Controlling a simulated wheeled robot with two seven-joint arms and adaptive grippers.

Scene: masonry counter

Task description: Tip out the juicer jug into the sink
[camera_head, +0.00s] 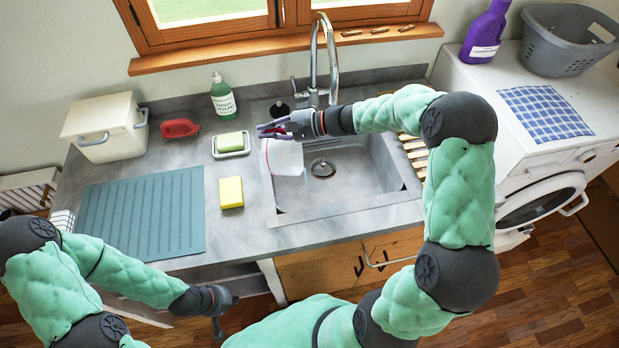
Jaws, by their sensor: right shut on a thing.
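The juicer jug (286,157) looks like a pale, see-through vessel at the left side of the sink (345,190). My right gripper (272,129) is above the sink's left rim, reaching in from the right, and is shut on the jug at its upper end. The gripper hides part of the jug, and its exact tilt is hard to tell. Something red shows at the fingers. My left gripper (220,318) is low in front of the counter, away from the jug; its fingers are too dark and small to read.
The tap (330,60) stands behind the sink. A green soap bottle (223,98), a sponge on a dish (231,143) and a yellow sponge (231,192) stand left of the sink. A teal drying mat (145,212) lies farther left. A drawer (235,280) looks open below.

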